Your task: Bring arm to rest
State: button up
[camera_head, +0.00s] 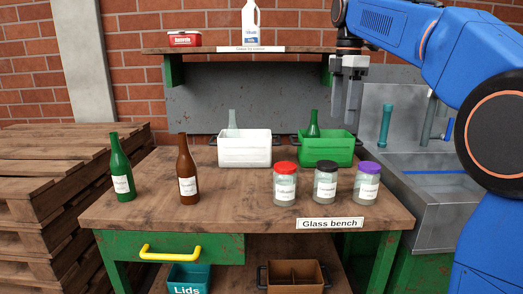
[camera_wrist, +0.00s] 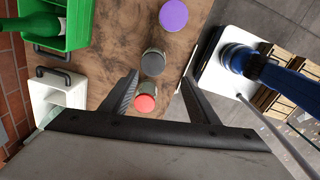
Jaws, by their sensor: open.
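My blue arm reaches in from the right in the head view. My gripper (camera_head: 347,105) hangs pointing down above the back right of the glass bench (camera_head: 240,195). It is open and empty. In the wrist view my gripper (camera_wrist: 160,90) has its two dark fingers apart, with jars on the bench below and nothing between them. The jars have a red lid (camera_head: 285,167), a black lid (camera_head: 325,165) and a purple lid (camera_head: 369,167). They stand upright and apart from the fingers.
A white crate (camera_head: 244,155) and a green crate (camera_head: 338,155) each hold a bottle at the bench's back. A green bottle (camera_head: 121,170) and a brown bottle (camera_head: 187,170) stand at left. A shelf (camera_head: 210,50) is behind; a sink (camera_head: 440,180) is right.

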jog(key=s+d+f+m+t, duration=0.2)
jog(key=s+f+m, duration=0.8)
jog(key=s+f, duration=0.6)
jog(key=s+d+f+m+t, duration=0.2)
jog(key=s+d+f+m, duration=0.2)
jog(key=s+f+m, duration=0.6)
jog(key=s+f, duration=0.7)
jog(key=shift+s+d+f+t, duration=0.25)
jog(key=shift+s+t, duration=0.05)
